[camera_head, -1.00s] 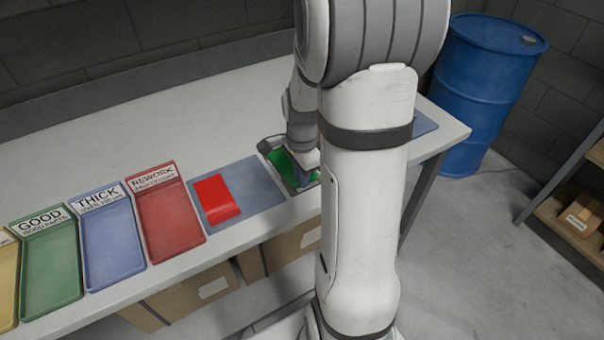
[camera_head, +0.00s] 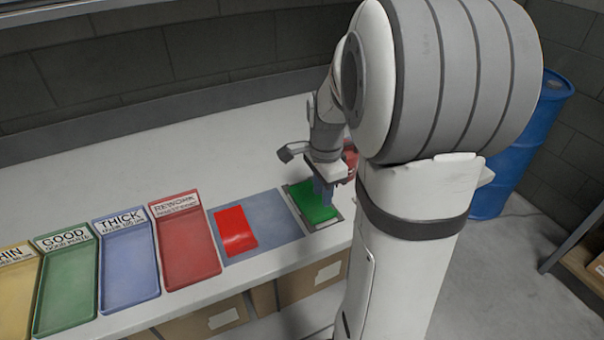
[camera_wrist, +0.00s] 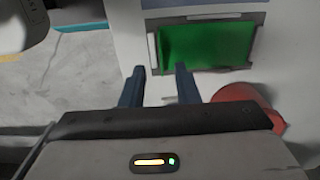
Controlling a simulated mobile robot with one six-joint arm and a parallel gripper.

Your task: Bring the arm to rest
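My gripper (camera_head: 324,192) is at the right part of the workbench, close above a green piece (camera_head: 315,200). In the wrist view my gripper (camera_wrist: 158,82) has its two dark blue fingers apart with nothing between them. The green piece (camera_wrist: 207,46) lies in a grey-framed fixture ahead of the fingertips, apart from them. My arm hides part of the right end of the bench in the head view.
Labelled trays in red (camera_head: 188,252), blue (camera_head: 129,265), green (camera_head: 66,292) and yellow stand empty to the left. A red round object (camera_wrist: 243,106) is near my gripper. A blue drum (camera_head: 505,165) stands right.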

